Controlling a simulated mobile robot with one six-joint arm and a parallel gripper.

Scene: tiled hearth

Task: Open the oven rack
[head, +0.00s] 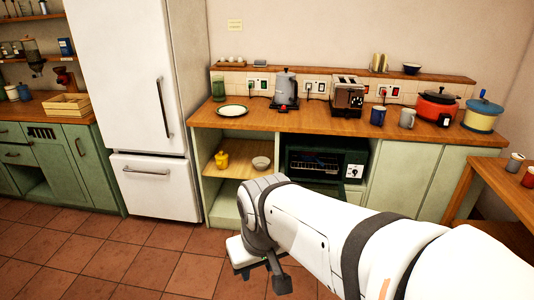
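The oven (352,160) is a small dark-green box oven in the open bay under the wooden counter. Its lit interior shows the wire oven rack (314,166), which appears to sit inside.
A yellow jar (221,160) and a bowl (261,162) stand on the shelf left of the oven. The counter (260,118) above holds a plate, kettle, toaster, mugs and pots. A wooden table (510,185) is at right. Floor at left is clear.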

